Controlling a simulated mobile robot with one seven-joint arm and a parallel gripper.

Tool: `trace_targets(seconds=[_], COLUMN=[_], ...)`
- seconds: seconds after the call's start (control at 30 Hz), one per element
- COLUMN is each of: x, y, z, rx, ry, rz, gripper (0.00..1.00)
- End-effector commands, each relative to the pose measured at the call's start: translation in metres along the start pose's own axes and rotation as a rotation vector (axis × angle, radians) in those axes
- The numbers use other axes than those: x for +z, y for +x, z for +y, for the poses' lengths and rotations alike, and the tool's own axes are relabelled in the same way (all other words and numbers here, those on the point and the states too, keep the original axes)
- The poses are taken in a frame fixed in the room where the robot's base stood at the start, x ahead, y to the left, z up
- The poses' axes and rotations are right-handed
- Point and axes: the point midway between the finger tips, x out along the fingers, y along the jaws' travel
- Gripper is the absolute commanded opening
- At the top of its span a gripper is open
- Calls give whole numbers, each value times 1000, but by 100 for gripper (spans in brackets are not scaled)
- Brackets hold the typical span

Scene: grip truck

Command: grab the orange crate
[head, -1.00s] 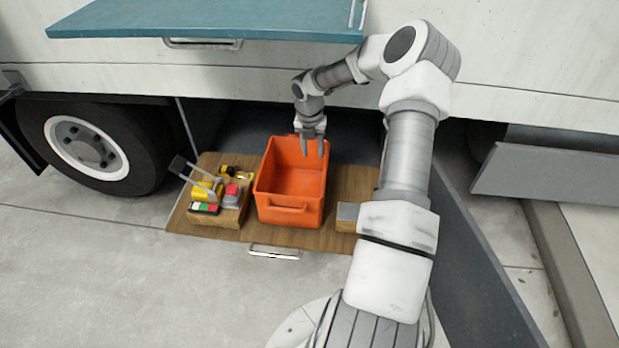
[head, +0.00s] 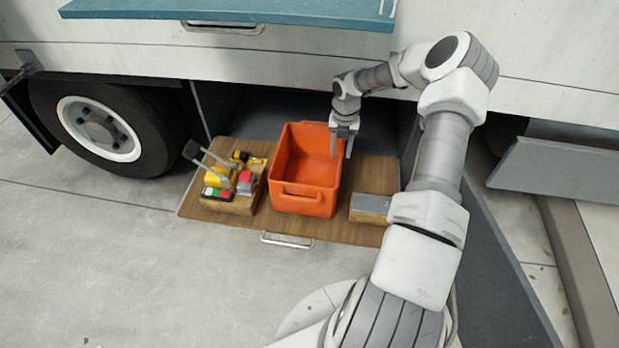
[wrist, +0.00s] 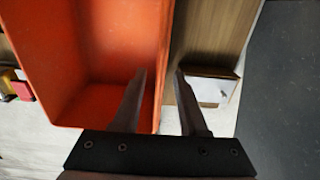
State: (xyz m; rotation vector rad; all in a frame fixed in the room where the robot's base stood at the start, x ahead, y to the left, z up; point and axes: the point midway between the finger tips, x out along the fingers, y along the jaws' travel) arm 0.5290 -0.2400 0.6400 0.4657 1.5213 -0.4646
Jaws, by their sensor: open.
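The orange crate (head: 304,203) stands upright and looks empty on a wooden pull-out drawer board (head: 375,232) under the truck. My gripper (head: 341,153) is open above the crate's right wall, pointing down. In the wrist view the crate (wrist: 118,40) fills the left half. There the open fingers of my gripper (wrist: 160,80) sit on either side of the crate's right wall, the left one over the inside and the right one over the wood. I cannot tell how far above the rim the fingertips are. Nothing is between them except possibly the wall's edge.
A wooden box with tools (head: 236,203) stands left of the crate. A small wooden block with a grey top (head: 371,204) lies to the right. A truck wheel (head: 100,128) is at left, a teal panel (head: 240,10) overhead, a dark side panel (head: 495,270) at right.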

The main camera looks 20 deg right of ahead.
Motion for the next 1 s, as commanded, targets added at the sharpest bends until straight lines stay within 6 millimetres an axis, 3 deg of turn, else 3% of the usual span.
trace_targets(seconds=[0.1,0.37,0.7,0.93,1.0], x=[0,0,0,0,0], y=[18,32,80,81,81], z=[0,0,0,0,0], rx=[1,0,1,0,0], ry=[1,0,1,0,0], rz=[-1,0,-1,-2,-2], gripper=[42,42,42,42,32])
